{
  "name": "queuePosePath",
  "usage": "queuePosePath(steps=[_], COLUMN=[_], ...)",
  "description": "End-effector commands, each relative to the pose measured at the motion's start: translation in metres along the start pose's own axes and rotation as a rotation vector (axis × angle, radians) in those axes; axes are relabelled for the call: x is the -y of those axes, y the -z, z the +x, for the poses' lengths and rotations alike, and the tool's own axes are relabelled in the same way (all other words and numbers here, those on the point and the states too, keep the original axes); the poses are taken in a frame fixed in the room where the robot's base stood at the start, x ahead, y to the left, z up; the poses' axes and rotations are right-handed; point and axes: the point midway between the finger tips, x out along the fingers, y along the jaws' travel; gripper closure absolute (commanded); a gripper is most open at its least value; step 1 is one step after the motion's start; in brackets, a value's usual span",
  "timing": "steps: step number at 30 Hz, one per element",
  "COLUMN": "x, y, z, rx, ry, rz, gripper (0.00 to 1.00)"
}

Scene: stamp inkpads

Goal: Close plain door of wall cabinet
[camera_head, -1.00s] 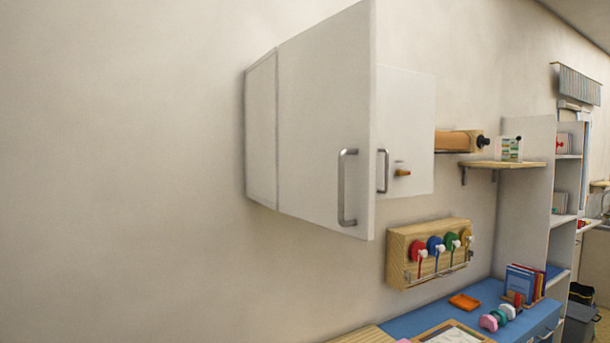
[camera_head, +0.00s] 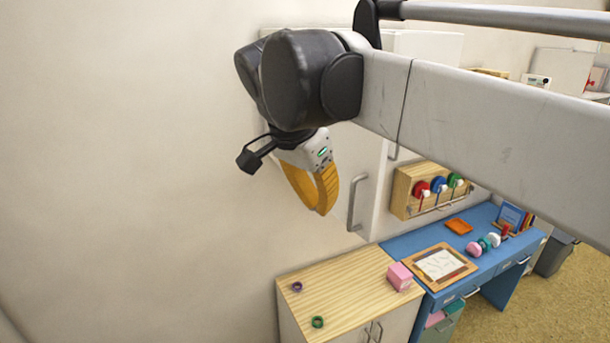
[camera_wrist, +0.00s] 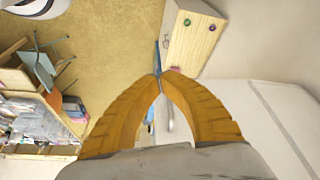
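The plain door (camera_head: 352,155) of the white wall cabinet stands open, swung out from the cabinet front. Its grey bar handle (camera_head: 355,203) shows near its free edge. My arm hides the upper part of the door and much of the cabinet (camera_head: 430,46). My gripper (camera_head: 322,211), with orange fingers, is to the left of the handle, on the outer-face side of the door. The fingertips meet and hold nothing. In the wrist view my gripper (camera_wrist: 158,76) also shows its tips together. I cannot tell whether it touches the door.
Below is a wooden-topped cabinet (camera_head: 345,285) with a purple ring, a green ring and a pink box (camera_head: 399,276). A blue desk (camera_head: 400,243) stands to its right. A rack of colored stamps (camera_head: 430,190) hangs on the wall. The wall at left is clear.

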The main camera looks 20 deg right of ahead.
Motion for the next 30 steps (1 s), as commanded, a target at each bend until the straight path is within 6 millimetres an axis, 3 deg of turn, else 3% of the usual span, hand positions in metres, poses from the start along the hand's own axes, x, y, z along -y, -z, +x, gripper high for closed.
queuePosePath(steps=[1,5,11,21,24,30], x=[0.001,0.002,0.001,0.000,-0.001,-0.002], y=[0.005,0.007,0.007,0.008,0.026,0.042], z=[-0.011,-0.010,0.019,0.090,0.093,0.101], rx=[-0.003,-0.007,-0.006,-0.006,-0.007,-0.006], ry=[-0.007,-0.017,-0.017,-0.017,-0.017,-0.016], rz=[0.016,0.037,0.038,0.037,0.040,0.035], gripper=[1.00,1.00,1.00,1.00,1.00,1.00])
